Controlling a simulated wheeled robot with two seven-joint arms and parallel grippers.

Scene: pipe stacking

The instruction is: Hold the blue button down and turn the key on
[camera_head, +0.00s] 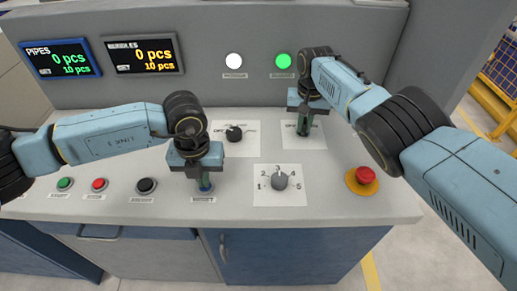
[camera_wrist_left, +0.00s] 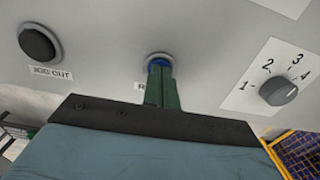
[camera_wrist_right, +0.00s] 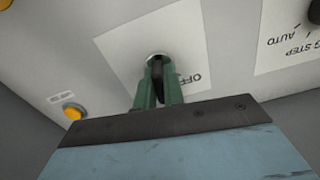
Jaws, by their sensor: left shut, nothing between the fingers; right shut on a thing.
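The blue button (camera_wrist_left: 157,57) sits in a grey ring on the panel, mostly covered by my left gripper (camera_wrist_left: 162,72). The left gripper is shut and empty, and its tips are at the button and appear to touch it. In the head view the left gripper (camera_head: 204,184) stands over the button's RESET label. My right gripper (camera_wrist_right: 157,76) is shut on the dark key (camera_wrist_right: 158,88), whose end meets the lock ring (camera_wrist_right: 153,56) on a white OFF plate. In the head view the right gripper (camera_head: 303,130) hides the key; the key's angle is hard to tell.
A selector knob (camera_head: 235,133) lies between the arms. A numbered dial (camera_head: 280,181) and a red emergency button (camera_head: 365,176) are to the right. Green (camera_head: 65,184), red (camera_head: 99,185) and black (camera_head: 146,186) buttons line the left. A green lamp (camera_head: 283,61) glows behind.

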